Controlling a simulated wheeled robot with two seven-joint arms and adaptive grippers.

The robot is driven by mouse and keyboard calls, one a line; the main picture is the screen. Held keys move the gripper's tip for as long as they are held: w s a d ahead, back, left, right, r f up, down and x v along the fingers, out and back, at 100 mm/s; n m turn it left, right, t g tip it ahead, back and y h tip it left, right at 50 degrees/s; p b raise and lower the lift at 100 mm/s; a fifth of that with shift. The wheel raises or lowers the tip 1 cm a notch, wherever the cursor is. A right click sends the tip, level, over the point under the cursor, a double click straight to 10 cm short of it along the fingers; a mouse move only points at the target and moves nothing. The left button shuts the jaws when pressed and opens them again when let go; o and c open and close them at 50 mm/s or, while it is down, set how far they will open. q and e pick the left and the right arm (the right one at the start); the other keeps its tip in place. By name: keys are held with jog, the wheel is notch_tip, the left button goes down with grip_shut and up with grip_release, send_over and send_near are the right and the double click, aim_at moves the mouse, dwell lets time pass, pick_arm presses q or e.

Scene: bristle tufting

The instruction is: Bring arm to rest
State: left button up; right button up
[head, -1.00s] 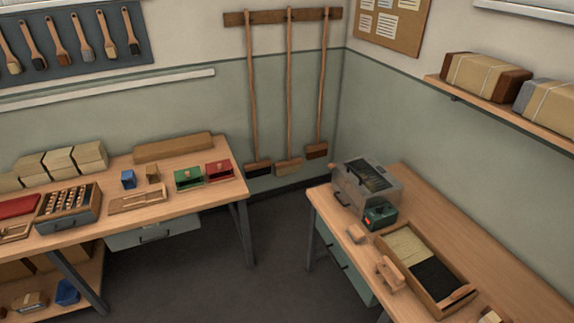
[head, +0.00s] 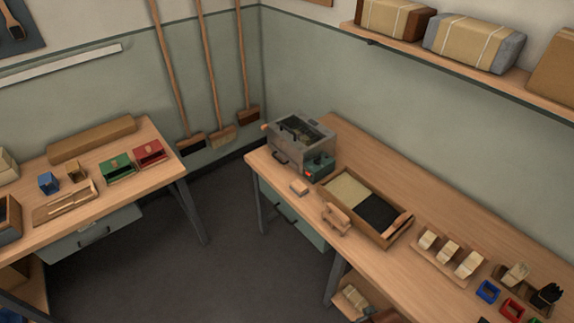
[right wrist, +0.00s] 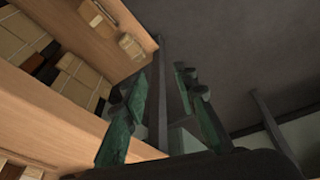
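My right gripper (right wrist: 160,105) shows in the right wrist view, with two green and dark fingers spread apart. Nothing is between the fingers; a table leg (right wrist: 158,85) and the dark floor show behind the gap. The fingers stand out in the open beside a wooden shelf or bench, and no contact is visible. Neither of my arms shows in the head view, so my left gripper is out of sight.
The right bench (head: 365,150) bears a grey machine (head: 300,147), a divided wooden tray (head: 335,188), pale brush blocks (head: 448,252) and small coloured bins (head: 487,291). The left bench (head: 140,193) bears green (head: 117,168) and red boxes (head: 149,153). Dark floor (head: 165,265) between them is clear.

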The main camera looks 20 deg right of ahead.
jog(key=s+a+f+g+b, duration=0.1)
jog(key=s+f+b, duration=0.1)
jog(key=f, duration=1.3)
jog(key=s+f+b, duration=0.2)
jog(key=s+f, duration=0.1)
jog(key=f, duration=1.2)
jog(key=s+f+n+g+b, duration=0.1)
jog(key=s+f+b, duration=0.3)
jog(key=s+f, duration=1.5)
jog(key=shift+s+f+g+y+b, duration=0.3)
jog(key=shift+s+f+b, duration=0.1)
jog(key=shift+f, duration=0.2)
